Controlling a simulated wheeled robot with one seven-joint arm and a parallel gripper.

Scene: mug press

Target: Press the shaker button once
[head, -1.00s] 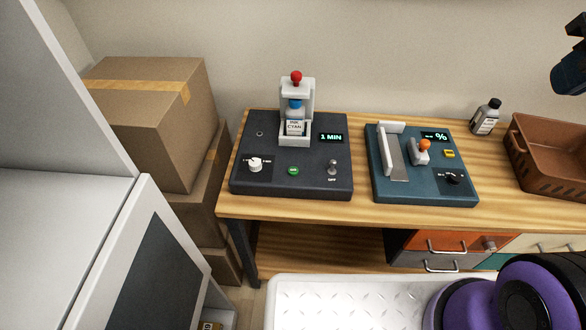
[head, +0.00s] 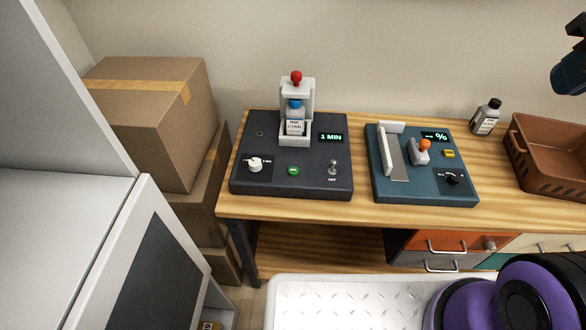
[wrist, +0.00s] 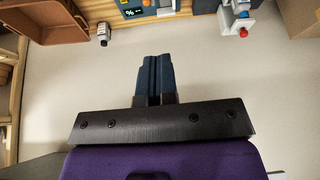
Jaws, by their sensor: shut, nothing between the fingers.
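The shaker (head: 309,181) is a dark grey box at the left of the wooden table in the head view. It has a green button (head: 293,171) on its front, a white knob (head: 255,165) to the left and a toggle switch (head: 333,167) marked OFF to the right. A clamp (head: 297,87) with a red knob holds a blue-capped bottle (head: 295,119) labelled CYAN. The display (head: 331,138) reads 1 MIN. My gripper (wrist: 152,56) shows in the wrist view with its fingers together and empty, apart from the shaker.
A teal device (head: 420,190) with an orange-tipped lever stands right of the shaker. Beyond it are a small grey bottle (head: 486,117) and a brown basket (head: 553,180). Cardboard boxes (head: 150,125) are stacked left of the table. A white cabinet (head: 70,215) fills the left foreground.

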